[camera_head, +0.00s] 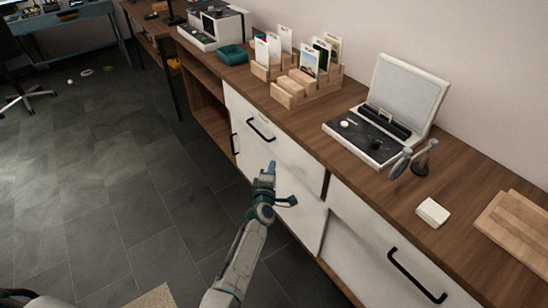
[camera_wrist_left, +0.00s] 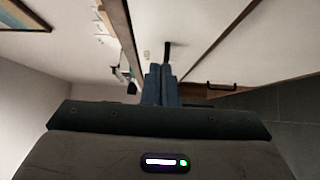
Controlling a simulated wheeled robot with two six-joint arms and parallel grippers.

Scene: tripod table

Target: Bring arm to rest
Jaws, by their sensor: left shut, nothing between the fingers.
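My left gripper (camera_head: 270,168) is at the end of the arm that comes up from the bottom of the head view. It is over the floor, in front of the white drawer fronts of the sideboard. Its fingers are together and hold nothing. In the left wrist view the two blue-grey fingers (camera_wrist_left: 161,84) lie side by side and point toward the white cabinet front. I cannot tell from these frames whether the fingers touch the drawer front. My right gripper is not in view.
A wooden sideboard top (camera_head: 453,205) carries a white device with a raised lid (camera_head: 408,90), a card rack (camera_head: 300,85), a teal tray (camera_head: 233,55), a small white block (camera_head: 432,212) and a wooden board (camera_head: 520,228). Black handles (camera_head: 416,277) stick out. The tiled floor (camera_head: 110,190) at left is largely clear.

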